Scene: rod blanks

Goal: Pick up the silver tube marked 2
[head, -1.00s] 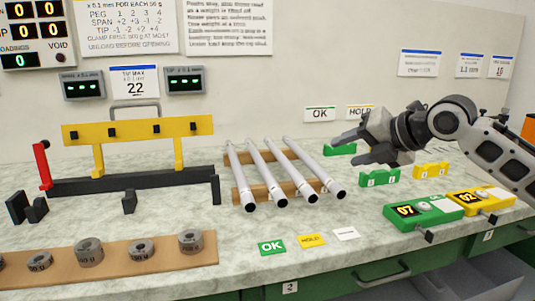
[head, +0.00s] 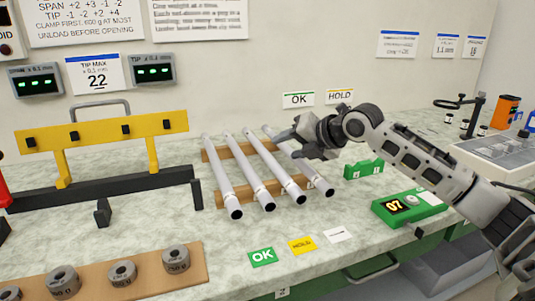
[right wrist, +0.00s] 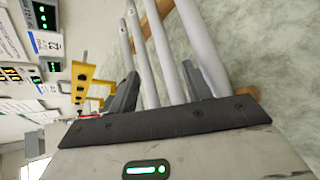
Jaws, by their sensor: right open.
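Several silver tubes lie side by side across a wooden rack (head: 222,153), their dark open ends toward the front. In the head view I see the leftmost tube (head: 222,175), the one beside it (head: 247,170), another (head: 271,165) and the rightmost tube (head: 314,178). No number is readable on any tube, so I cannot tell which is marked 2. My right gripper (head: 288,146) is open and empty over the right side of the tubes, partly hiding the rightmost one. In the right wrist view, tubes (right wrist: 166,55) run beyond its parted fingers. My left gripper is not in view.
A yellow-barred fixture (head: 105,133) stands left of the rack. Weights on a wooden board (head: 190,258) lie at front left. OK (head: 262,257) and HOLD (head: 301,246) cards lie in front. A green device reading 07 (head: 410,206) and a green block (head: 364,169) are right.

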